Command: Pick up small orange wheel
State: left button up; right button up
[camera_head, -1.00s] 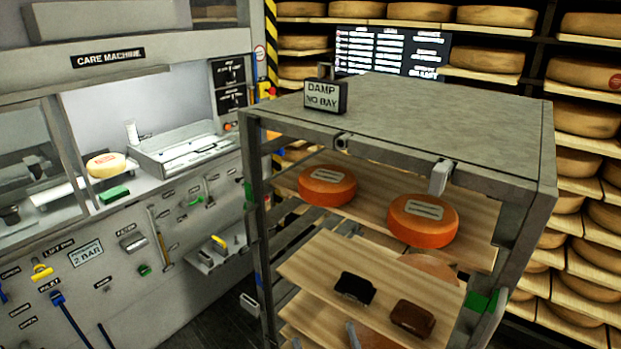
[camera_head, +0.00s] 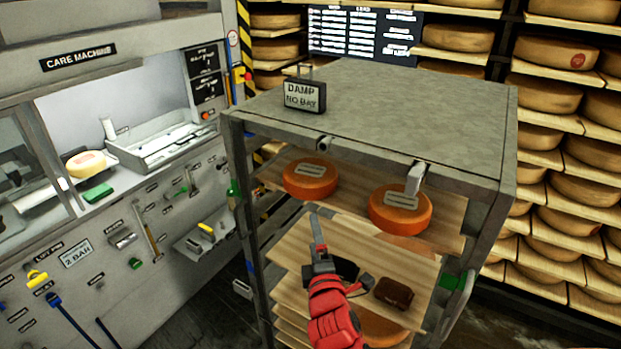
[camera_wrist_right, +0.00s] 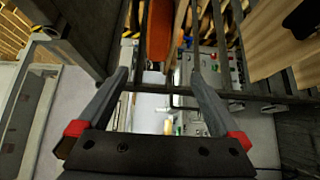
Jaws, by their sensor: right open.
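Two orange wheels with pale labels lie on the rack's upper wooden board: a left one (camera_head: 310,179) and a right one (camera_head: 400,208). I cannot tell which is meant as the small one. Another orange wheel (camera_head: 382,327) shows partly on a lower level. My right gripper (camera_head: 342,250), on a red wrist, is in front of the rack, below and apart from the left wheel. In the right wrist view my right gripper (camera_wrist_right: 158,75) is open and empty, with an orange wheel (camera_wrist_right: 159,30) seen edge-on beyond the fingertips. My left gripper is not in view.
The grey rack top (camera_head: 400,110) and its posts frame the boards closely. The care machine (camera_head: 100,200) is at left.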

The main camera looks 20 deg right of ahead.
jog(key=b, duration=1)
send_near(302, 194)
jog(key=f, duration=0.1)
jog(key=w, duration=0.1)
jog(key=w+d+p, duration=0.1)
jog(key=w, duration=0.1)
jog(key=shift+w+d+r+p, duration=0.25)
jog(key=shift+w+r+p, duration=0.05)
jog(key=shift+r+p, duration=0.1)
jog(key=shift+w+d+f, duration=0.15)
jog(key=shift+w, duration=0.5)
jog(key=w+p, duration=0.1)
jog(key=w, duration=0.1)
jog(key=w+p, duration=0.2)
jog(key=shift+w+r, duration=0.15)
jog(key=shift+r, duration=0.25)
jog(key=shift+w+d+f, duration=0.1)
jog(key=shift+w+f, duration=0.05)
jog(key=shift+w, duration=0.35)
grip_shut()
